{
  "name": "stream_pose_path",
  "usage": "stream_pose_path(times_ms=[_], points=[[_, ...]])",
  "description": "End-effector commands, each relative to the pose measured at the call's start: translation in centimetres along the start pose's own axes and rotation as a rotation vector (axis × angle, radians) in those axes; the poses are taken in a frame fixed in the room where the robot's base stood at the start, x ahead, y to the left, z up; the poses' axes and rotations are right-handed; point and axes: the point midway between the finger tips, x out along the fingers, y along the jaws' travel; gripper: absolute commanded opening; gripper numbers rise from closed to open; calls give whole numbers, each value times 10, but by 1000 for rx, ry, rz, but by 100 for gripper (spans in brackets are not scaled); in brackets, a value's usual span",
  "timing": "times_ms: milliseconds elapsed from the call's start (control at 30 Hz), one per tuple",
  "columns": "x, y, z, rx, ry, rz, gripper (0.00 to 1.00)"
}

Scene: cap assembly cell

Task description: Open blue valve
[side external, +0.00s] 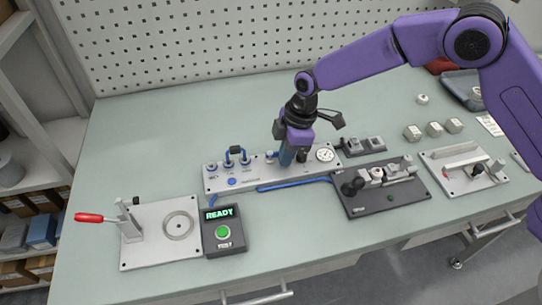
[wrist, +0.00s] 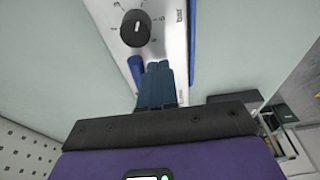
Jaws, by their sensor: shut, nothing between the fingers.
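The blue valve handle (wrist: 136,68) shows in the wrist view as a short blue lever on the pale panel (wrist: 172,45), just left of my fingertips. I cannot tell whether it touches them. My gripper (wrist: 158,66) is shut and empty, with its dark blue fingers together and pointing at the panel. In the side view my gripper (side external: 286,160) is low over the middle-right of the panel (side external: 220,171), and the blue handle is not clearly seen behind it.
A black numbered knob (wrist: 136,28) sits just beyond my fingertips. A READY box (side external: 223,232) and a dark fixture plate (side external: 390,202) stand in front. The table's back left is clear.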

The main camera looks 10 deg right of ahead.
Motion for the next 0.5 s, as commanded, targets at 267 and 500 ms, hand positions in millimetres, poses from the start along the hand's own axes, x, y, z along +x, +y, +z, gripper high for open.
stream_pose_path(times_ms=[267,500], points=[[-24,0,-6,-2,2,2,0],[-44,0,-10,-1,2,2,0]])
